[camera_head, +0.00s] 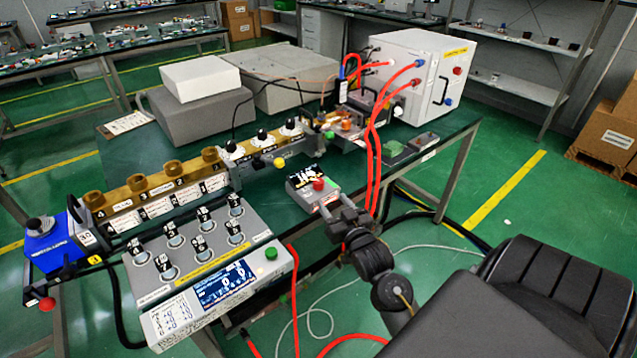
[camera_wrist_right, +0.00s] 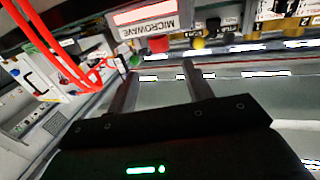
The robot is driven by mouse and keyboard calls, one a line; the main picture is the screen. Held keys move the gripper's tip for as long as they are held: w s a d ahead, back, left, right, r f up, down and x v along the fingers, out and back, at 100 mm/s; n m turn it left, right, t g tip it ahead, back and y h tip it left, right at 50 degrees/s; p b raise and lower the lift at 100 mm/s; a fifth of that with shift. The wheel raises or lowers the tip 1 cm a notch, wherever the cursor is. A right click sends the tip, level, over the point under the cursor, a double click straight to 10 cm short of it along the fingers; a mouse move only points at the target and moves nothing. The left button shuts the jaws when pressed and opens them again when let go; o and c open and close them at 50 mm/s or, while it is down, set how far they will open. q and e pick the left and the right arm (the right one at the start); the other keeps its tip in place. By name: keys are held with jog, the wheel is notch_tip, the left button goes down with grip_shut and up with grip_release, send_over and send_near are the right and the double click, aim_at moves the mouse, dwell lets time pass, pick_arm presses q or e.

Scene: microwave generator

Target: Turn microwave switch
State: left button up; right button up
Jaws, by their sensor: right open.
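A small grey box (camera_head: 304,197) with a dark display on top and a red knob (camera_head: 318,185) stands at the near table edge in the head view. In the right wrist view a box labelled MICROWAVE (camera_wrist_right: 146,20) appears upside down, with a red knob (camera_wrist_right: 158,45) below the label. My right gripper (camera_head: 337,207) is just in front of the small box. Its two fingers are apart and empty in the wrist view (camera_wrist_right: 160,68), with the red knob beyond the gap between their tips. Contact cannot be seen. My left gripper is not in view.
A control box (camera_head: 205,262) with several knobs and a screen stands at the near left. A brass waveguide rail (camera_head: 150,190) runs behind it. Red hoses (camera_head: 372,150) hang from the white cabinet (camera_head: 425,75) close to my right gripper.

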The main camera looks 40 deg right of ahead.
aim_at(321, 184)
jog(key=p+x, duration=0.1)
jog(key=x, duration=0.9)
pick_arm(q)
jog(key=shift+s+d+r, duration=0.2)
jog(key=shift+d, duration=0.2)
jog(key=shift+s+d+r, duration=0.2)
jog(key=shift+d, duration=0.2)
pick_arm(e)
jog(key=shift+w+d, duration=0.1)
jog(key=shift+w, duration=0.3)
